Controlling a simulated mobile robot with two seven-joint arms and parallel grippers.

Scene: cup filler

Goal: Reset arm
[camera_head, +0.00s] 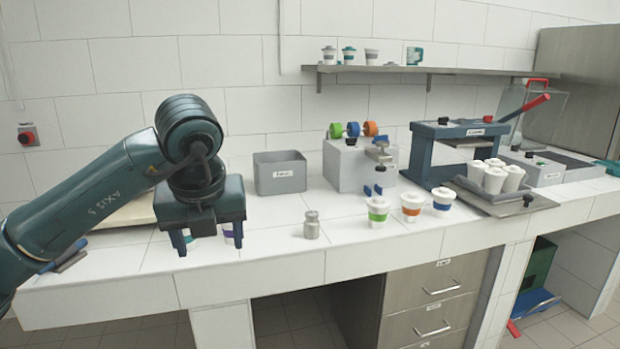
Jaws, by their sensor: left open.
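My left arm comes in from the left, dark green. My left gripper (210,243) points down over the left part of the white tiled counter (290,240). Its two fingers are spread apart. A white cup with a purple band (229,232) shows partly between and behind the fingers, and the gripper hides the rest. I cannot tell whether the fingers touch it. My right gripper is not in view.
White lidded cups with green (377,212), orange (411,207) and blue (442,199) bands stand mid-counter. Behind are a grey bin (280,173), a dispenser box (350,168) and a press machine (452,150).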

